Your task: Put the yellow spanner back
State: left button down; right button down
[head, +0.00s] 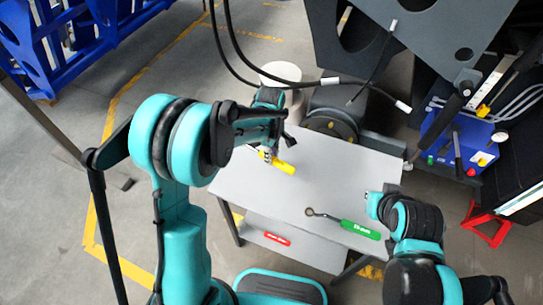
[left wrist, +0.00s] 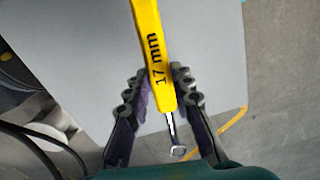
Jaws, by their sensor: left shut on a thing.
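The yellow spanner (head: 284,166) is in my left gripper (head: 268,152), over the upper left part of the grey table (head: 333,170). In the left wrist view, the yellow handle (left wrist: 153,55) reads "17 mm" and passes between the two dark fingers (left wrist: 160,98). Its metal ring end (left wrist: 178,152) sticks out towards the wrist, past the table edge. I cannot tell the height of the spanner above the table.
A green-handled ring spanner (head: 345,225) lies near the table's front right. A red-labelled thing (head: 277,238) is on the lower shelf (head: 300,248). Cables and a dark chassis (head: 425,40) stand behind, with a blue box (head: 462,140) at right. The table's middle is clear.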

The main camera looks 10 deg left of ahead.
pick_arm(q)
jog(key=shift+s+d+r+n, duration=0.1)
jog(key=shift+s+n, duration=0.25)
jog(key=shift+n, duration=0.05)
jog(key=shift+d+r, duration=0.1)
notch_tip(320, 180, down, 8)
jog(key=b, duration=0.6)
jog(key=shift+b, duration=0.3)
jog(key=c, duration=1.2)
grip_release()
